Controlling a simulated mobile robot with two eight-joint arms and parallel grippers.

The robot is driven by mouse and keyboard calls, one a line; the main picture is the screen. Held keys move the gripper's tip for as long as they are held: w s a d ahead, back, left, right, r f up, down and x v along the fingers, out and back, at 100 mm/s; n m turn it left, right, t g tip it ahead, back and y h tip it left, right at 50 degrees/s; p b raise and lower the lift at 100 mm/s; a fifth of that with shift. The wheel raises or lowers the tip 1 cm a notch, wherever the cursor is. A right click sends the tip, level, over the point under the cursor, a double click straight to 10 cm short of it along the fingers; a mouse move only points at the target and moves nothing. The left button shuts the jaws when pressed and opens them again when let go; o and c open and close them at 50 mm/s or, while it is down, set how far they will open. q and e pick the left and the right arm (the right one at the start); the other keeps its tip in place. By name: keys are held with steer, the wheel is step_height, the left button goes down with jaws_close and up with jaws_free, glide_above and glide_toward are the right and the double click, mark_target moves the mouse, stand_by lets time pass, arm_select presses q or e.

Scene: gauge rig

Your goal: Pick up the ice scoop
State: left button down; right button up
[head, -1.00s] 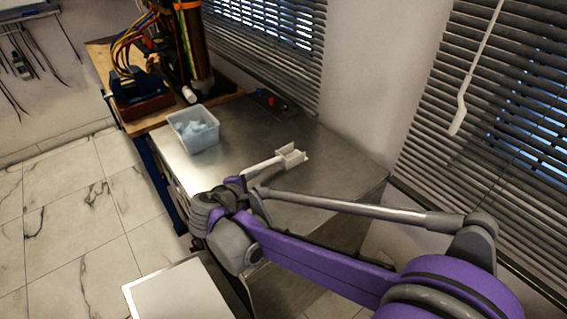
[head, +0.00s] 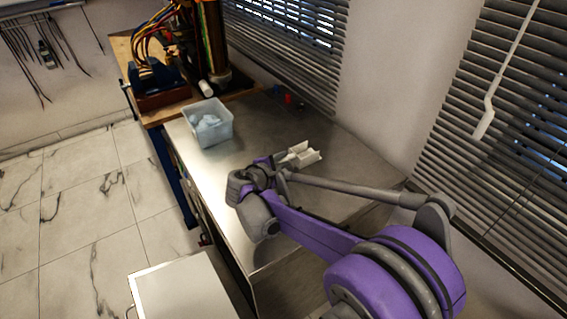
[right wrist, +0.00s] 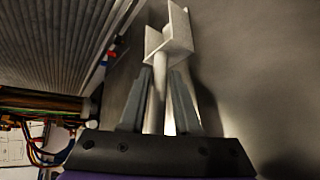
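The white ice scoop (head: 306,157) lies on the steel table with its square, open head pointing away from my right arm. Most of its handle is hidden behind my right gripper in the head view. In the right wrist view the scoop (right wrist: 170,40) is at the top middle, its handle running down between the two grey fingers. My right gripper (right wrist: 162,72) is open, one finger on each side of the handle, with a gap visible on the right side. My left gripper is not in view.
The steel table (head: 255,125) is mostly bare. A clear bin (head: 207,122) of pale blue ice stands on its far left part. Beyond is a wooden bench (head: 160,115) with a wired rig. Window blinds (head: 500,130) line the right.

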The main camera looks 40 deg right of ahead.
mark_target(299, 155)
steer(key=x, duration=0.2)
steer(key=shift+w+d+f, duration=0.1)
steer(key=shift+d+f, duration=0.05)
steer(key=shift+d, duration=0.1)
jaws_close()
